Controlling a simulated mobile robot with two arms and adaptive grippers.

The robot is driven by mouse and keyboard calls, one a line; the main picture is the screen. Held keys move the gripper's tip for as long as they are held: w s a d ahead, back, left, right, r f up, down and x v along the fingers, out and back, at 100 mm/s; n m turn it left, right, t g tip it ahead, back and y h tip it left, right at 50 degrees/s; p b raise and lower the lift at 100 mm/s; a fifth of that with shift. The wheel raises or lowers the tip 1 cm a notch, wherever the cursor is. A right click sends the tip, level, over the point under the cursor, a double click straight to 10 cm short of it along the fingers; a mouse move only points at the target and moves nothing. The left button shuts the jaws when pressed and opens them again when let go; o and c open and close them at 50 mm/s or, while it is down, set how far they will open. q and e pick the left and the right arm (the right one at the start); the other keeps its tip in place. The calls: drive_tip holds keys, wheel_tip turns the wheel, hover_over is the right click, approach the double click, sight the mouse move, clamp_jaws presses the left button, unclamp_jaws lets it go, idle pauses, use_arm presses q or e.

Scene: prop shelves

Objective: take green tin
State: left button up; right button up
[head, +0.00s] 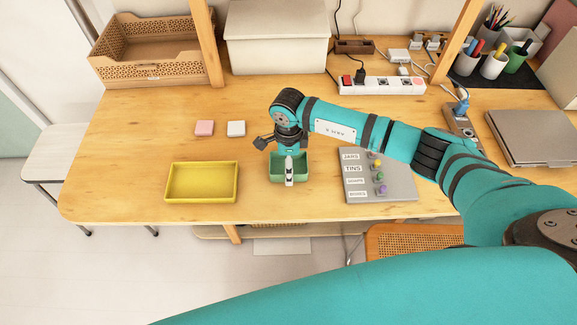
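A green, open, box-shaped tin (303,177) sits on the wooden table, near its front edge and right of the yellow tray. My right gripper (289,177) comes in from the right and points down over the green tin, covering its middle. I cannot tell whether the fingers touch it or how far apart they are. My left gripper is not in view.
A yellow tray (202,201), pink block (204,128) and white block (236,128) are to the left. A grey board (390,190) with labels and coloured knobs is right. A basket (150,68), white box (277,50) and power strip (381,86) stand behind.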

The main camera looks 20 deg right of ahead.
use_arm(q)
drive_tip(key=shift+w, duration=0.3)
use_arm(e)
drive_tip(key=c, duration=0.9)
drive_tip(key=shift+r, duration=0.2)
